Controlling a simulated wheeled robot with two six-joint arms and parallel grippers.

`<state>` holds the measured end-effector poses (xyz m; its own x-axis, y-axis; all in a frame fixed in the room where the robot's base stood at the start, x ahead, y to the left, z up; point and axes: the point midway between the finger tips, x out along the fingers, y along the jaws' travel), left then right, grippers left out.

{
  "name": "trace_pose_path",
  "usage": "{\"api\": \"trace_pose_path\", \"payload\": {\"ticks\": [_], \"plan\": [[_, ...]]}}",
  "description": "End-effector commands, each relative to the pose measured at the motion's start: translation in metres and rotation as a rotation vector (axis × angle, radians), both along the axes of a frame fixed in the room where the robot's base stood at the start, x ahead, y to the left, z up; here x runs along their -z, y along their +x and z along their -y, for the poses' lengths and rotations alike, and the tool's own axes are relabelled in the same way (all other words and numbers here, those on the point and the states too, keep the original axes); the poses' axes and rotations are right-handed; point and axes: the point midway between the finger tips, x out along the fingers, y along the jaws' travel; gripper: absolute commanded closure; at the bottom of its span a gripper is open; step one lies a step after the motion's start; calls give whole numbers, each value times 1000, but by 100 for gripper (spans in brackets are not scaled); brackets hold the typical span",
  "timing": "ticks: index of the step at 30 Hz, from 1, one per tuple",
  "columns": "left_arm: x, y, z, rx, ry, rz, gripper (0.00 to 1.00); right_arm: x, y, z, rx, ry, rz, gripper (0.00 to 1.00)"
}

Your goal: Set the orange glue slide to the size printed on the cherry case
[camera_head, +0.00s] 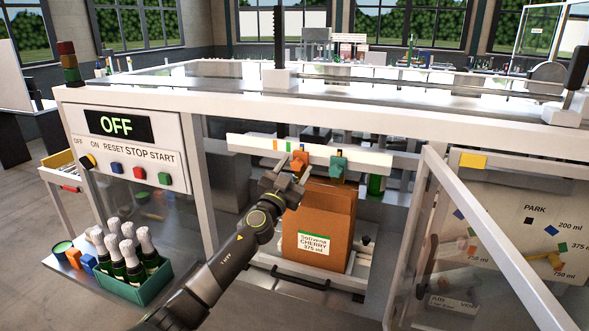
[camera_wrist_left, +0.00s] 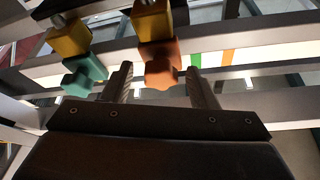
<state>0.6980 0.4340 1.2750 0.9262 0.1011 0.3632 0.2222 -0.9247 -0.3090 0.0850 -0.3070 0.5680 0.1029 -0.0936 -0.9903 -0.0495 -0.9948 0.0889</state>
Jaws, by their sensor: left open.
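The orange glue slide (camera_head: 299,159) sits on a white rail (camera_head: 365,158) with coloured marks. My left gripper (camera_head: 291,184) is open just below and in front of it. In the left wrist view the orange slide (camera_wrist_left: 160,64) shows between the two open fingers (camera_wrist_left: 160,85); I cannot tell whether they touch it. The cherry case (camera_head: 318,225) is a brown carton below the rail, its label reading "CHERRY 375 ml". My right gripper is in neither view.
A teal slide (camera_head: 338,166) sits on the rail right of the orange one. The control panel (camera_head: 127,146) reads OFF. A slanted frame bar (camera_head: 490,250) and a board (camera_head: 530,215) with coloured size marks stand at right. A green crate of bottles (camera_head: 142,287) is at lower left.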

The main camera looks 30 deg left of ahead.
Motion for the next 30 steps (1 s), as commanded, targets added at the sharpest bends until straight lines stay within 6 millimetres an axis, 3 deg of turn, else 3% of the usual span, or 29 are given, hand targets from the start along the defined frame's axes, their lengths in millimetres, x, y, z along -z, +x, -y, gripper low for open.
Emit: {"api": "trace_pose_path", "payload": {"ticks": [4,16,22,30], "plan": [[0,0,0,0,0,0,47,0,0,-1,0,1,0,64],[0,0,0,0,0,1,99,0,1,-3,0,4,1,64],[1,-1,-3,0,2,1,100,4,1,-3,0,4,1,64],[3,-8,-33,-2,5,2,100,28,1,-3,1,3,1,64]]}}
